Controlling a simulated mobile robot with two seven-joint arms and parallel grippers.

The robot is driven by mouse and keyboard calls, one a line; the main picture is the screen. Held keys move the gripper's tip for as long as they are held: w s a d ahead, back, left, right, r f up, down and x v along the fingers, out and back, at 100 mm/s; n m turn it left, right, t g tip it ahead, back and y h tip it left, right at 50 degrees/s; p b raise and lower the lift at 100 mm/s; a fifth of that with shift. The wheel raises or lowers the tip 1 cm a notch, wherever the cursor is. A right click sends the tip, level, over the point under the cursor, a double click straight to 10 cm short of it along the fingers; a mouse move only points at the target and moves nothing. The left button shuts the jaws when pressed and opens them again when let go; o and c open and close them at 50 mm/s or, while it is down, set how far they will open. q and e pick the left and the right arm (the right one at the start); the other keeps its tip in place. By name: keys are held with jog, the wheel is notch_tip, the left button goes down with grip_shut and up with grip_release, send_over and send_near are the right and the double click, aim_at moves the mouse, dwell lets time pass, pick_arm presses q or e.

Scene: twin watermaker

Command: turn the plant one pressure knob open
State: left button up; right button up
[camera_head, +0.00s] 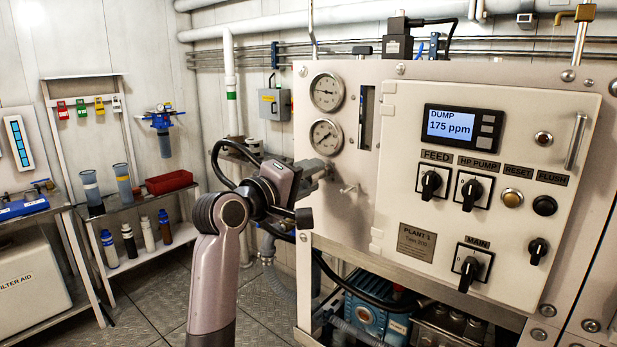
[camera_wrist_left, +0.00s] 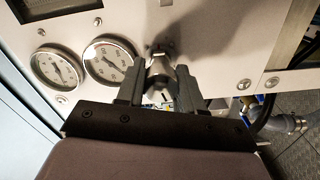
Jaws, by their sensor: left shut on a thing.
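The plant one panel (camera_head: 408,215) is a white cabinet front with labelled switches and a display reading DUMP 175 ppm. In the left wrist view a grey metallic knob (camera_wrist_left: 161,68) sticks out from the panel. My left gripper (camera_wrist_left: 160,82) is shut on it, with one dark finger on each side. In the head view my left gripper (camera_head: 318,169) is at the left part of the panel, just below two round gauges, and hides most of the knob. My right gripper is in neither view.
An upper gauge (camera_head: 326,92) and a lower gauge (camera_head: 326,137) sit just above my left gripper. A grey door handle (camera_head: 576,141) is at the far right. A shelf with bottles (camera_head: 165,228) stands at the left.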

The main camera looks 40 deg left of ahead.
aim_at(304, 180)
pick_arm(q)
jog(key=n, duration=0.5)
jog(key=shift+n, duration=0.3)
dwell(0.4)
jog(key=o, duration=1)
jog(key=shift+o, duration=0.2)
jog(key=shift+s+a+b, duration=0.15)
jog(key=shift+s+b, duration=0.15)
jog(key=shift+s, duration=1.5)
jog(key=shift+s+a+b, duration=0.15)
jog(key=shift+s+b, duration=0.1)
jog(key=shift+s, duration=1.55)
